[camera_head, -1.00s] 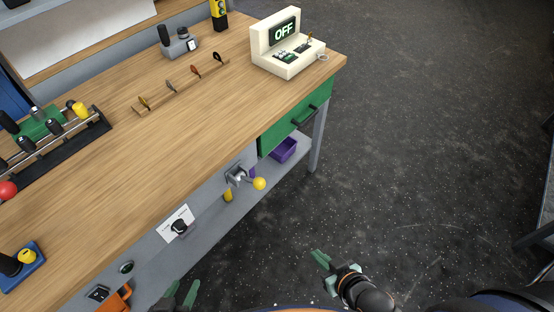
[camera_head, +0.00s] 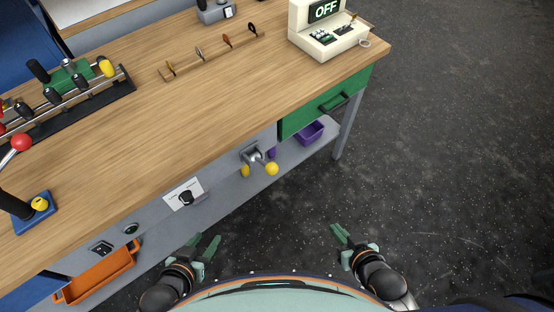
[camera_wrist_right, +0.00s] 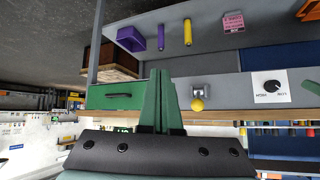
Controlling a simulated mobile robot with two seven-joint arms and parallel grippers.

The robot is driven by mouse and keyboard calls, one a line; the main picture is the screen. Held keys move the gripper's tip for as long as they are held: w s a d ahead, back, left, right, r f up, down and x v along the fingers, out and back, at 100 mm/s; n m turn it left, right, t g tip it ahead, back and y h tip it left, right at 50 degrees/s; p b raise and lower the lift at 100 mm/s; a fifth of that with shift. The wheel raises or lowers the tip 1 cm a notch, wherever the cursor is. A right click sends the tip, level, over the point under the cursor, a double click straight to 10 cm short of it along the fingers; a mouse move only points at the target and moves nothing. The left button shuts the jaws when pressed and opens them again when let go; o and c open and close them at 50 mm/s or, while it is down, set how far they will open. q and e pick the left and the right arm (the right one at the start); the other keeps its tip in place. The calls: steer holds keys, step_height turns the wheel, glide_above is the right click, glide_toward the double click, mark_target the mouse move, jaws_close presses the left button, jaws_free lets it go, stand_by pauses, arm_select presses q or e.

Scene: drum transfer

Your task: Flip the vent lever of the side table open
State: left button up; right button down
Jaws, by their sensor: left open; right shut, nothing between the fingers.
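The vent lever (camera_head: 256,160) is a grey metal fitting with a yellow ball knob (camera_head: 271,169), mounted on the grey front panel below the wooden top of the side table (camera_head: 190,110). The knob points outward, toward the lower right of the head view. In the right wrist view, upside down, the yellow knob (camera_wrist_right: 198,104) lies to the right of my fingers. My right gripper (camera_head: 343,237) is shut and empty, out in the clear to the lower right of the lever. My left gripper (camera_head: 207,246) is open and empty, below and left of the lever. Neither touches it.
Left of the lever are a black rotary knob on a white plate (camera_head: 183,193), a dark switch (camera_head: 101,248) and an orange bin (camera_head: 97,275). Right of it are a green drawer (camera_head: 325,103) and a purple bin (camera_head: 309,132). Dark floor (camera_head: 440,180) to the right is free.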

steer(key=w+a+r+n+y, duration=0.1)
steer(key=w+a+r+y, duration=0.1)
steer(key=w+a+r, duration=0.2)
steer(key=w+a+r+n+y+b, duration=0.1)
steer(key=w+a+r+n+y, duration=0.1)
steer(key=w+a+r, duration=0.3)
steer(key=w+r, duration=0.3)
steer(key=r, duration=0.3)
steer(key=shift+w+a+y, duration=0.2)
steer(key=shift+a+y, duration=0.05)
steer(key=shift+y, duration=0.05)
steer(key=b, duration=0.2)
glide_above(277, 168)
steer(key=w, duration=0.1)
steer(key=f, duration=0.5)
steer(key=shift+w+a+f, duration=0.1)
steer(key=shift+w+f, duration=0.1)
steer(key=shift+f, duration=0.05)
steer(key=shift+s+f, duration=0.2)
steer(key=shift+f, duration=0.45)
steer(key=shift+s+f, duration=0.2)
steer(key=shift+f, duration=0.4)
steer(key=shift+s+f, duration=0.3)
steer(key=shift+f, duration=0.35)
